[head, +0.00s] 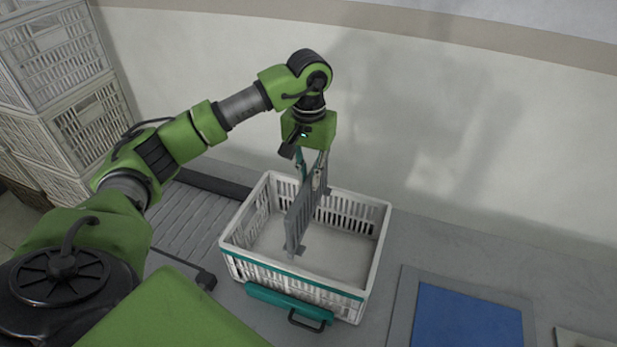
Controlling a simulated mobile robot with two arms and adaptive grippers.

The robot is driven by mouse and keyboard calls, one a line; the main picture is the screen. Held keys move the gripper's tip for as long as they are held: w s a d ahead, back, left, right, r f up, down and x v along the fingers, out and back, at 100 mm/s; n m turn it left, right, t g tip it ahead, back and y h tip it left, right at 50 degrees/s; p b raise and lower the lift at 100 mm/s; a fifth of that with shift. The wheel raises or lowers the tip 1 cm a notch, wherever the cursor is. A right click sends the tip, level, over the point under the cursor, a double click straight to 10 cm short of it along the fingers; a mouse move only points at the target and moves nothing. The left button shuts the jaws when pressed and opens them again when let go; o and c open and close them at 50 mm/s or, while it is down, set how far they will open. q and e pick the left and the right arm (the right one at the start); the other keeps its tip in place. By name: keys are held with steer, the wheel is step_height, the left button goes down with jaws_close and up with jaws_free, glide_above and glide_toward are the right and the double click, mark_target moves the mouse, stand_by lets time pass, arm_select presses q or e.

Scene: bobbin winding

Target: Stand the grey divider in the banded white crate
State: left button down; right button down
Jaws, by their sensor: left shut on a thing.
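The white crate (365,290) with slotted walls and a green band along its front stands on the grey table. The grey divider (299,218) is upright inside the crate, running from front to back a little left of the middle. My left gripper (312,182) is above the crate, shut on the divider's top edge from above. The divider's lower edge is close to the crate floor; I cannot tell whether it touches. My right gripper is not in view.
A green bar with a dark handle (306,322) lies in front of the crate. A blue panel in a grey frame (467,318) lies to the right. A ribbed grey surface (188,222) is at the left. Stacked white crates (55,95) stand at the far left. A wall is behind.

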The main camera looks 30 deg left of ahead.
mark_target(310, 194)
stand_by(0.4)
arm_select(q)
step_height(310, 194, down, 6)
steer(key=b, duration=0.5)
steer(key=shift+w+b, duration=0.1)
steer(key=shift+b, duration=0.2)
steer(key=shift+f, duration=0.1)
step_height(310, 194, down, 6)
steer(key=b, duration=0.5)
steer(key=shift+r, duration=0.2)
steer(key=shift+f, duration=0.1)
step_height(310, 194, down, 6)
steer(key=b, duration=0.5)
steer(key=shift+b, duration=0.35)
